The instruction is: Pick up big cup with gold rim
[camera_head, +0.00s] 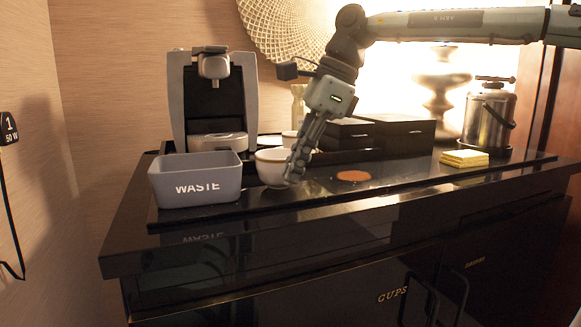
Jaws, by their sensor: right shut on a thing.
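A white cup (270,168) stands on the black counter, just right of the grey waste bin; its rim colour is too small to tell. My right gripper (294,172) comes down from the upper right and is shut on this cup's right side. The fingers hide the cup's right edge. Part of a second pale cup (289,138) shows behind it, mostly hidden by the gripper and the first cup. My left gripper is not in view.
The grey waste bin (197,196) stands close left of the cup. A coffee machine (213,97) is behind. Black boxes (398,133), an orange disc (353,176), yellow napkins (464,157) and a metal ice bucket (489,120) are to the right. The counter's front right is clear.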

